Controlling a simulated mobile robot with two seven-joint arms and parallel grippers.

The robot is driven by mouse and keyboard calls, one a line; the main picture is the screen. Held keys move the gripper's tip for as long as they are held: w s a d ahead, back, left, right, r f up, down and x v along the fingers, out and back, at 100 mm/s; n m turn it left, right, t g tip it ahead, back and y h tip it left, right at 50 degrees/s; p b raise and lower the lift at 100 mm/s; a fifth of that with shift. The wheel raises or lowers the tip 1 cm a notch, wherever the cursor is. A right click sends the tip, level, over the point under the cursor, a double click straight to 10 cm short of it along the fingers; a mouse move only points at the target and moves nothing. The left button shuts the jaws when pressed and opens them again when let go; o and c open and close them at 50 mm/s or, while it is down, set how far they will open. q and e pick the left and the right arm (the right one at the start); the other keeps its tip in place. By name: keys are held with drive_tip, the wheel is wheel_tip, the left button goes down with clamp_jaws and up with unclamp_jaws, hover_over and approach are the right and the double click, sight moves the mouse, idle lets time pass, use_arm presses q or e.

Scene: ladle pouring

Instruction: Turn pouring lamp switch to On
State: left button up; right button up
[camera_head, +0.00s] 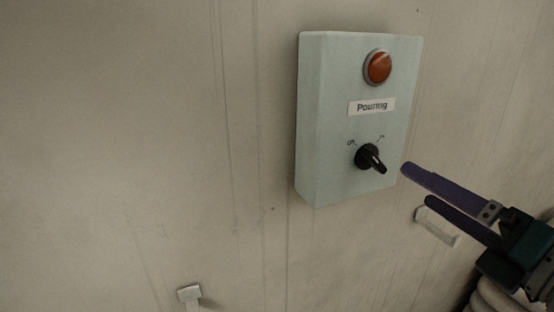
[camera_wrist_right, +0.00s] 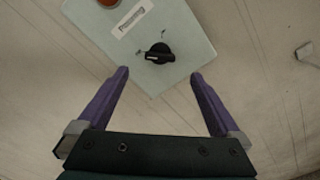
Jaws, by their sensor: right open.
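The pale green control box (camera_head: 325,120) is fixed to the wall, with a red-orange lamp (camera_head: 378,66), a "Pouring" label (camera_head: 371,106) and a black rotary switch (camera_head: 368,157). The switch handle points to the lower right in the head view; the marks above it are too small to read. My right gripper (camera_head: 414,184) is open and empty, just right of the switch. In the right wrist view the switch (camera_wrist_right: 159,54) lies beyond the fingertips, between the two purple fingers (camera_wrist_right: 158,76), not visibly touched. My left gripper is not in view.
A white handle (camera_head: 437,228) is on the wall behind my right gripper. A small light bracket (camera_head: 189,294) sits at the lower left of the box. The wall left of the box is bare and clear.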

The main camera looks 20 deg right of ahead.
sight(372, 160)
drive_tip(key=shift+w+a+r+p, duration=0.15)
drive_tip(key=shift+w+p, duration=0.35)
drive_tip(key=shift+w, duration=1.75)
drive_tip(key=shift+w+a+f+p, duration=0.1)
drive_tip(key=shift+w+p, duration=0.35)
drive_tip(key=shift+w, duration=1.8)
drive_tip(key=shift+c, duration=0.4)
drive_tip(key=c, duration=1.3)
